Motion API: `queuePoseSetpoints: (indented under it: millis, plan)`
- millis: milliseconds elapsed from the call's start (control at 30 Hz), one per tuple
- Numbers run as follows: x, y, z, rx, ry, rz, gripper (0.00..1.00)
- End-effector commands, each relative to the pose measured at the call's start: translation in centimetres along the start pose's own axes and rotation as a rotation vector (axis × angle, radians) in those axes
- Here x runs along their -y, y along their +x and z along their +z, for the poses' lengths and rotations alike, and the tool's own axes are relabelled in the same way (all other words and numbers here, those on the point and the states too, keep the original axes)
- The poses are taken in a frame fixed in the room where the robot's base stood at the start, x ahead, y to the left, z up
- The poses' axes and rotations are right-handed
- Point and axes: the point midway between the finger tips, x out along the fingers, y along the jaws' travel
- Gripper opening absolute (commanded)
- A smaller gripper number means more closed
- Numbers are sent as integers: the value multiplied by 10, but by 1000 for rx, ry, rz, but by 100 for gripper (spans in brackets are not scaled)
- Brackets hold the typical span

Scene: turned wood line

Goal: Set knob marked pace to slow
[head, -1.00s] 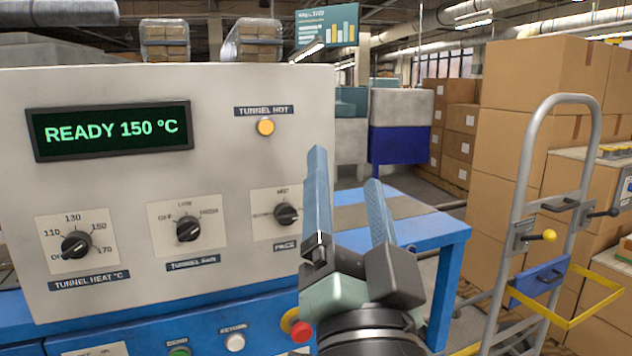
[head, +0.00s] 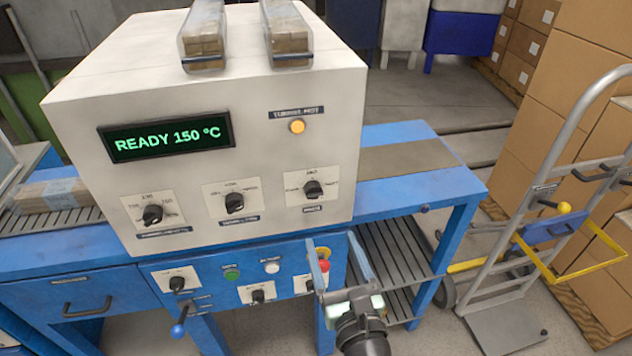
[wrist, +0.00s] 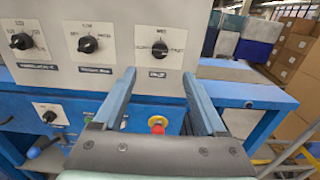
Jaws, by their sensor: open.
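The pace knob (head: 313,189) is a black dial on a pale plate at the right of the cream panel, with its label below. It also shows in the wrist view (wrist: 159,49), with a mark above it and small print at its sides. The print is too blurred to read surely, and I cannot tell its exact setting. My gripper (head: 338,254) is open and empty, in front of and below the pace knob, apart from it. In the wrist view its two blue fingers (wrist: 158,78) point towards the panel, with the knob above and between their tips.
The fan knob (head: 235,202) and heat knob (head: 152,214) sit to the left. The display (head: 167,137) reads READY 150 °C, and an amber lamp (head: 297,126) is above the pace knob. A red stop button (head: 323,266) is close behind my fingers. A hand truck (head: 540,210) stands right.

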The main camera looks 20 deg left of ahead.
Motion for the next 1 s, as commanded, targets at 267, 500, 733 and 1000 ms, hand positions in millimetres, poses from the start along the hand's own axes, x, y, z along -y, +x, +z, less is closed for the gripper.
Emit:
queuePoseSetpoints:
  millis: [267, 500, 733, 1000]
  plan:
    - [-1, 46, 1, 3, 1, 4, 74]
    - [-1, 93, 0, 3, -1, 4, 74]
    - [-1, 120, 0, 2, -2, 2, 74]
    - [-1, 127, 1, 2, -2, 2, 74]
